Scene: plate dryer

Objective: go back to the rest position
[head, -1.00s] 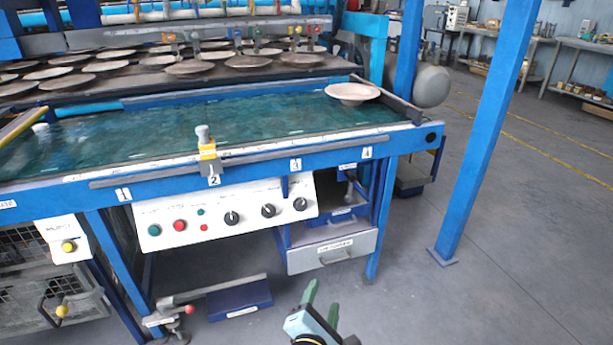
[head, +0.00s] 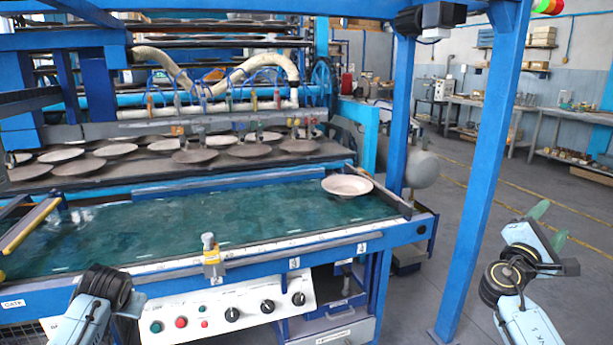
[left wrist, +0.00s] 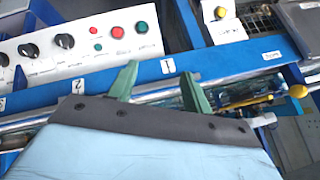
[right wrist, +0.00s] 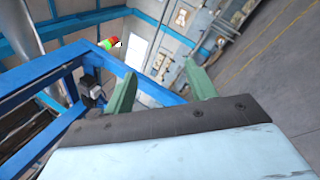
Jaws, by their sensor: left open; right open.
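My right gripper (head: 547,224) is at the right of the head view, raised beside the blue post, with its green fingers pointing up. In the right wrist view its fingers (right wrist: 162,85) are apart with nothing between them. My left arm (head: 90,305) shows at the lower left of the head view, in front of the machine; its fingertips are hidden there. In the left wrist view the left gripper (left wrist: 155,84) is open and empty, with the control panel (left wrist: 80,45) and the numbered rail beyond it.
A plate (head: 347,186) lies at the right end of the green bed (head: 200,225). More plates (head: 193,156) lie on the dark rack behind. A blue post (head: 480,170) stands left of my right gripper. Open floor (head: 450,190) lies right of the machine.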

